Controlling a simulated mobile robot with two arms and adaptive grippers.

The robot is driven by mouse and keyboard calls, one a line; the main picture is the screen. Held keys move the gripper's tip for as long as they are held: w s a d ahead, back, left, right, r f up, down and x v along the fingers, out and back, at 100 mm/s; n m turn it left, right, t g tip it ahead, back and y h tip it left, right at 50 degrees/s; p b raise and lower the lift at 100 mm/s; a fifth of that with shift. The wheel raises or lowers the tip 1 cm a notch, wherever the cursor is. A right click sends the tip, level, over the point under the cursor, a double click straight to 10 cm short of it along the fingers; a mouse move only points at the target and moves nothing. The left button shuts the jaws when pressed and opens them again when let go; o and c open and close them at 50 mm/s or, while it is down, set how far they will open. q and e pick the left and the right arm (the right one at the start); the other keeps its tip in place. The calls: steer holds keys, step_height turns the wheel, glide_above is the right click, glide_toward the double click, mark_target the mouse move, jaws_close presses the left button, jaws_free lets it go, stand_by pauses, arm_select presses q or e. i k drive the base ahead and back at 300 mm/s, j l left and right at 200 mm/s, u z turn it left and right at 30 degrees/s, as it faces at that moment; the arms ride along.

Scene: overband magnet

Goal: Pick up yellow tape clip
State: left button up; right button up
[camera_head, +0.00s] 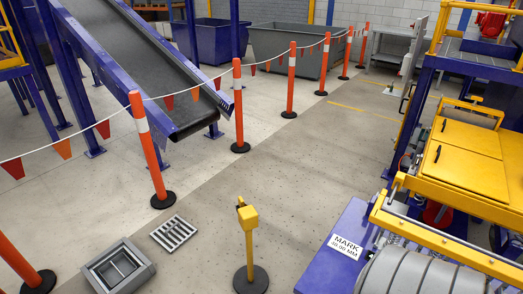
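A yellow post (250,252) stands upright on a round dark base at the bottom centre of the head view. A yellow block-like head (247,216) sits on top of it, with a small yellow piece (240,202) sticking up at its upper left. This small piece may be the yellow tape clip; it is too small to tell. Neither of my grippers is in view.
Orange posts (148,150) carry a flagged rope beside the conveyor (130,60). A floor grate (173,233) and an open grey frame (118,268) lie left of the yellow post. A blue surface with a MARK label (345,246) and yellow-framed machinery stand right. Floor behind the post is clear.

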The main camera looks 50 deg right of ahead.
mark_target(241, 201)
steer(key=k+z, duration=0.1)
steer(key=z, duration=1.2)
steer(key=i+j+z, duration=0.1)
steer(key=z, duration=0.65)
steer(key=i+j, duration=0.05)
